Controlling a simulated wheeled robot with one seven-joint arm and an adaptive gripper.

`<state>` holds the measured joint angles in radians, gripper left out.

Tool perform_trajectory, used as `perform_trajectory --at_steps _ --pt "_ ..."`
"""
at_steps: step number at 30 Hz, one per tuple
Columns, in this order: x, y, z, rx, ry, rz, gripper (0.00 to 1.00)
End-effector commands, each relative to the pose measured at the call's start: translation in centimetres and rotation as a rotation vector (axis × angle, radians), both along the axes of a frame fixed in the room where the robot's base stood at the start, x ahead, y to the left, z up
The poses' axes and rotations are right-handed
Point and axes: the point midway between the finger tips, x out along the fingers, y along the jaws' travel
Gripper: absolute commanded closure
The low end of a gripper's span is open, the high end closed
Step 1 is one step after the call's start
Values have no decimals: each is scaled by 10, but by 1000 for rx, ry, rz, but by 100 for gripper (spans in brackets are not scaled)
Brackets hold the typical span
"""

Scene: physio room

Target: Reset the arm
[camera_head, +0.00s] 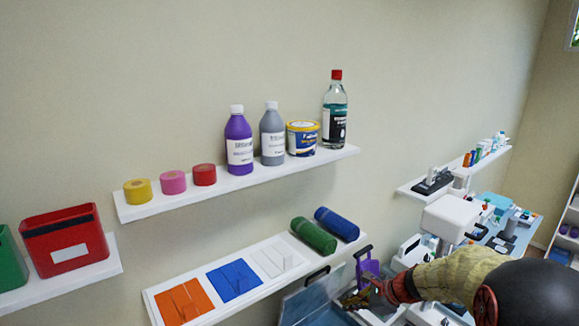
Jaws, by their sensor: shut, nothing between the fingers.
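My arm reaches in from the lower right corner, with a dark rounded joint, a pale yellowish link and a red section. My gripper (354,299) is at its left end, small and dark in the picture. It is shut and holds nothing. It is in front of a purple object with a handle (367,272) and over the cluttered area below the shelves. I cannot tell whether it touches anything there.
The upper shelf (140,212) holds tape rolls, bottles and a tub. The lower shelf (215,315) holds flat coloured packs and two rolls (314,235). A red bin (65,240) stands at left. A crowded blue-topped table (525,232) is at right. The wall above is bare.

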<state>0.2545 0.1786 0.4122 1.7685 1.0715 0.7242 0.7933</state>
Motion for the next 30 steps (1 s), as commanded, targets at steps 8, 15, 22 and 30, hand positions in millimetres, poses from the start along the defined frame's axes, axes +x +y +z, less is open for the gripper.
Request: perform_trajectory --at_steps 8,15,22,30 --pt "-125 13 -9 -369 -140 665 100" --pt "-231 7 -27 -675 -249 1190 100" --pt "-307 -9 -52 -938 -311 1506 100" --pt "-351 -10 -78 -1168 -406 1567 100"
